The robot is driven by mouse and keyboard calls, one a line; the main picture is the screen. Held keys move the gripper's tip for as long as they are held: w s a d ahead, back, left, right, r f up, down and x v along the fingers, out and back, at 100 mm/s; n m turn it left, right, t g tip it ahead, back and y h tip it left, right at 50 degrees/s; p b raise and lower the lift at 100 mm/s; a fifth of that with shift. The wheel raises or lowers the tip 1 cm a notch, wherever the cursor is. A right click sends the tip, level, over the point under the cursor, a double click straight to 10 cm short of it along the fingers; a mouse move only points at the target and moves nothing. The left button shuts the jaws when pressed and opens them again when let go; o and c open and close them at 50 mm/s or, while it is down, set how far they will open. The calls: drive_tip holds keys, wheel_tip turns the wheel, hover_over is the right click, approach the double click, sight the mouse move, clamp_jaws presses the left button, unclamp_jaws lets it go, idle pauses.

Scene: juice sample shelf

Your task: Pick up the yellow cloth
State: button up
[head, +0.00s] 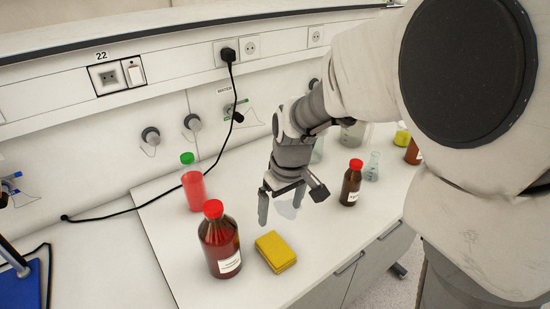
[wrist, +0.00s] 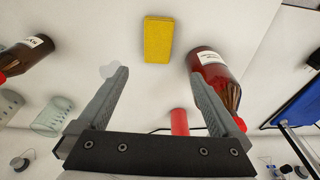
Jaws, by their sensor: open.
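The yellow cloth (head: 275,251) is a folded, flat rectangular block lying on the white bench near its front edge. It also shows in the wrist view (wrist: 158,40), at the top centre, beyond my fingertips. My gripper (head: 281,207) is open and empty above the bench, behind the cloth in the head view. The cloth is fully visible and apart from the fingers.
A large red-capped bottle (head: 220,240) stands just left of the cloth, close to one finger in the wrist view (wrist: 212,70). A green-capped bottle (head: 193,184) is behind it. A brown bottle (head: 350,184) and glassware (head: 371,168) stand right. A black cable (head: 150,200) crosses the bench.

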drive_tip(key=f, duration=0.1)
hover_over(276, 248)
drive_tip(key=f, duration=1.1)
drive_tip(key=shift+s+f, duration=0.25)
drive_tip(key=shift+s, duration=0.05)
drive_tip(key=shift+w+f, duration=0.2)
drive_tip(key=shift+f, duration=2.5)
drive_tip(key=c, duration=1.1)
